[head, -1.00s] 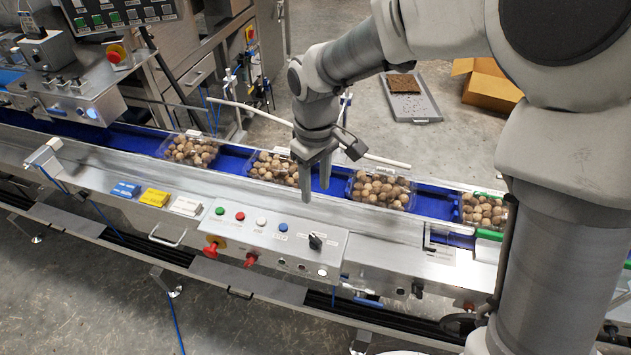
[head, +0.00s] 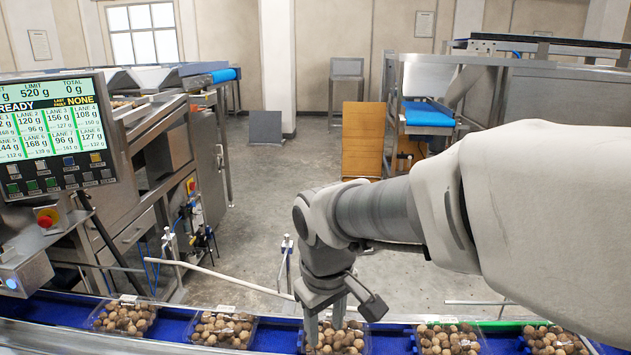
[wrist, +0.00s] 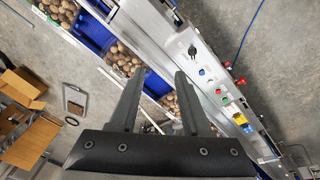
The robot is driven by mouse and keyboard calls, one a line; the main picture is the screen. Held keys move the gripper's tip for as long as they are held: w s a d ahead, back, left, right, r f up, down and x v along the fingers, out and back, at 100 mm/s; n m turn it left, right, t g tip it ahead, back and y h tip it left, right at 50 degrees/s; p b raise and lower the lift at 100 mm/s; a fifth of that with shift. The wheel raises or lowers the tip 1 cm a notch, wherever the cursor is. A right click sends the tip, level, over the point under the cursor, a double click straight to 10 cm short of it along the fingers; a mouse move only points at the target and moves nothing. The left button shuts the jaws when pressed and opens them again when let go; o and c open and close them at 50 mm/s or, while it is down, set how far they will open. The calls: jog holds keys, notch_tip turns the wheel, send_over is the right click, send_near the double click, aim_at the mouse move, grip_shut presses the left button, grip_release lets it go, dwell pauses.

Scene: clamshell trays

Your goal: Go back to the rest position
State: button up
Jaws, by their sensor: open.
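My gripper (head: 325,322) is open and points down above the blue conveyor in the head view. Its fingers overlap a clear tray of round brown produce (head: 350,340) in the picture; I cannot tell the height between them. In the wrist view my gripper (wrist: 158,88) shows two spread fingers with nothing between them. The conveyor (wrist: 98,37) runs diagonally below, with filled trays (wrist: 122,57) on it.
More filled trays stand along the conveyor, such as one at the left (head: 123,318). A display panel (head: 52,135) reads READY at the left. A white guide rod (head: 225,277) runs behind the belt. A button panel (wrist: 222,92) lines the conveyor's side. Open floor lies beyond.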

jog(key=s+d+r+m+t, duration=0.1)
jog(key=s+d+r+m, duration=0.2)
jog(key=s+d, duration=0.2)
jog(key=s+d+r+m+t, duration=0.2)
jog(key=s+d+r+m, duration=0.1)
jog(key=s+d, duration=0.3)
jog(key=shift+s+d+m, duration=0.3)
jog(key=shift+d+m, duration=0.2)
jog(key=shift+d, duration=0.1)
